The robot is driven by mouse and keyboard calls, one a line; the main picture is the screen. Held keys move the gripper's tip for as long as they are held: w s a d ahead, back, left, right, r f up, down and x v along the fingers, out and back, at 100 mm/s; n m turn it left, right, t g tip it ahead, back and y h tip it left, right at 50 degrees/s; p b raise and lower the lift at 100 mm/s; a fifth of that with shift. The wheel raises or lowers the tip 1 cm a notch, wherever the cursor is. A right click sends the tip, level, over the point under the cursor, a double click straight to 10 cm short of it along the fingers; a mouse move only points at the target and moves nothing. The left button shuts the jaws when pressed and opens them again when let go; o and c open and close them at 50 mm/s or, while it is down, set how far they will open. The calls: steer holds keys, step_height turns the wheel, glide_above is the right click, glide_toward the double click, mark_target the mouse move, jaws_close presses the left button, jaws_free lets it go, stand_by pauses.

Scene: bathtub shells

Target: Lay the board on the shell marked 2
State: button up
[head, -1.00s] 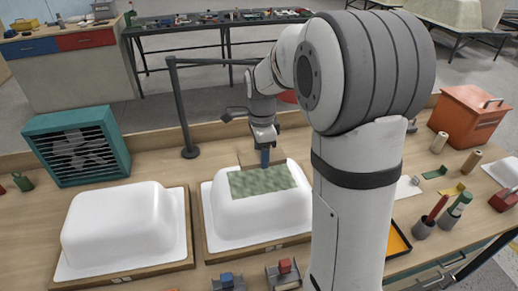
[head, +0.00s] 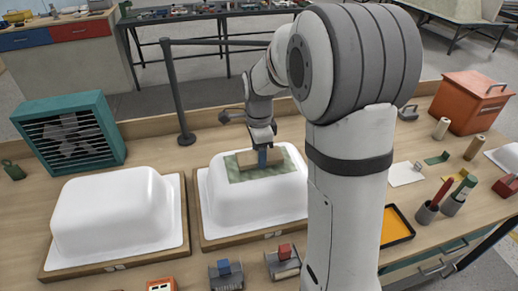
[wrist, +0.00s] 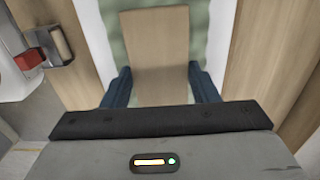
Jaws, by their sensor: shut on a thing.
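My gripper (head: 262,158) is shut on a light wooden board (head: 246,159), its dark blue fingers on either side of it. The board also shows between the fingers in the wrist view (wrist: 160,40). It is over the green mottled patch (head: 238,175) on top of the right white shell (head: 228,210). I cannot tell whether it touches the patch. A second white shell (head: 110,215) stands to the left, with a bare top. Small tags at the fronts of both bases are too small to read. My arm hides the right shell's right end.
A teal fan box (head: 72,135) stands behind the left shell. A dark post (head: 180,95) rises behind the right shell. Small holders with a blue block (head: 224,267) and a red block (head: 284,252) are in front. An orange box (head: 472,108) stands at the back right.

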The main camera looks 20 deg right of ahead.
steer(key=shift+f, duration=0.55)
steer(key=shift+f+b, duration=0.25)
steer(key=shift+b, duration=0.05)
stand_by(0.4)
steer(key=o, duration=1.6)
steer(key=shift+c, duration=0.2)
steer(key=shift+r, duration=0.1)
steer(key=shift+r+p, duration=2.6)
steer(key=shift+r, duration=0.9)
